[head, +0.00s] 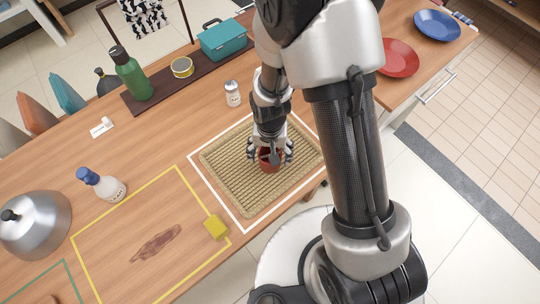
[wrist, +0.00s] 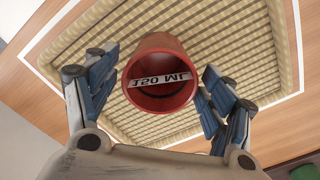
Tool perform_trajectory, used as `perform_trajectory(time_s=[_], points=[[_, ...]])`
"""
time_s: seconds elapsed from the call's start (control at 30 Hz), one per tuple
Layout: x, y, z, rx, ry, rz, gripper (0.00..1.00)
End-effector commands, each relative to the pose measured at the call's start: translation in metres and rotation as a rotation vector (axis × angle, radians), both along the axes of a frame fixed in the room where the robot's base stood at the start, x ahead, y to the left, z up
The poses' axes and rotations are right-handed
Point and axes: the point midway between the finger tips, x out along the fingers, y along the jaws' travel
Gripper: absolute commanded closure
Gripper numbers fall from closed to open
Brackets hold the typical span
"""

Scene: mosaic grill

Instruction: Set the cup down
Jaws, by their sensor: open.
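A red-brown cup (head: 270,160) stands on a woven mat (head: 228,182) inside a white outlined square. In the wrist view the cup (wrist: 160,50) shows its round opening, with a pale band marked "150 ML" inside. My gripper (head: 271,152) is over the cup in the head view and partly hides it. In the wrist view my gripper (wrist: 157,85) is open, with one finger on each side of the cup. A gap shows at the left finger; the right finger is very close to the cup, and I cannot tell whether it touches.
A white shaker (head: 233,94) stands behind the mat. A yellow sponge (head: 215,227) lies to its left, near a brown stain (head: 156,243). A spray bottle (head: 103,185) and metal dome (head: 35,222) are further left. A green bottle (head: 131,75) stands at the back.

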Motion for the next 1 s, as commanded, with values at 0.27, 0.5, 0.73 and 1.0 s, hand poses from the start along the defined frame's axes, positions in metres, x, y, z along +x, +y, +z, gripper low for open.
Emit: perform_trajectory(time_s=[0.27,0.5,0.73,1.0], points=[[0.001,0.000,0.059,0.000,-0.003,0.000,0.24],[0.000,0.000,0.074,0.000,0.000,0.000,0.24],[0.004,-0.005,0.098,0.008,-0.027,0.007,0.24],[-0.008,-0.042,0.219,0.024,-0.160,0.062,0.24]])
